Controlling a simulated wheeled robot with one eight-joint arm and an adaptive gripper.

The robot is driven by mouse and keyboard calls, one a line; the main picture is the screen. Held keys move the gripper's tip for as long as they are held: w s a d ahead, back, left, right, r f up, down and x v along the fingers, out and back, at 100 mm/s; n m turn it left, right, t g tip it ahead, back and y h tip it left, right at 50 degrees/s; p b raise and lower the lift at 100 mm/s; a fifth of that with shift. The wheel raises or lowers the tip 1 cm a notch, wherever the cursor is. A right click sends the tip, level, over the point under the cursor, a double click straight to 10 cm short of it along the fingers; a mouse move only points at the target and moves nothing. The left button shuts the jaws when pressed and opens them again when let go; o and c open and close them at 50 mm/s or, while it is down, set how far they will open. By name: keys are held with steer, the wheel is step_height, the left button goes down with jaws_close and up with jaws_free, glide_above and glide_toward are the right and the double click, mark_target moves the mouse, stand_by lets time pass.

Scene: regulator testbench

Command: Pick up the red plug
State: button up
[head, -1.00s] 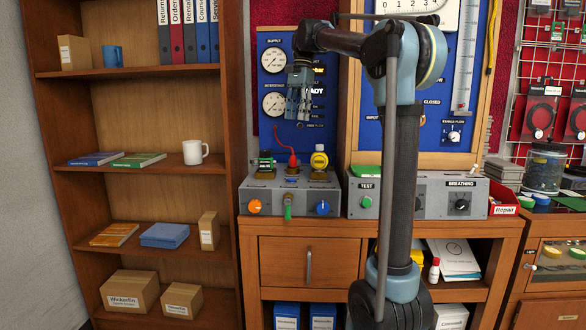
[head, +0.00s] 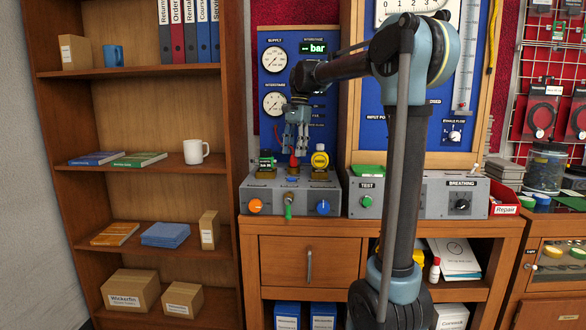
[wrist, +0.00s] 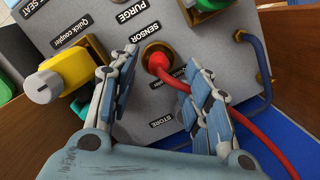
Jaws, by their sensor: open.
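The red plug (wrist: 157,62) sits in a brass socket beside the "SENSOR" label on the grey box, with a red hose trailing from it past my gripper. In the head view the red plug (head: 293,161) shows on top of the box, between the green-and-black and yellow fittings. My gripper (wrist: 162,75) is open, with its fingers on either side of the red plug and hose in the wrist view. In the head view my gripper (head: 297,146) is just above the plug, pointing down. Contact between fingers and plug cannot be told.
A yellow fitting (wrist: 62,75) stands close to one finger and a green knob (wrist: 212,4) is at the far edge. A blue bent tube (wrist: 256,60) runs along the box side. The blue gauge panel (head: 318,95) rises behind the box.

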mark_target(294, 157)
steer(key=shift+s+a+f, duration=0.1)
steer(key=shift+f, duration=0.75)
steer(key=shift+s+a+f, duration=0.1)
steer(key=shift+f, duration=0.75)
jaws_close()
steer(key=shift+r, duration=0.1)
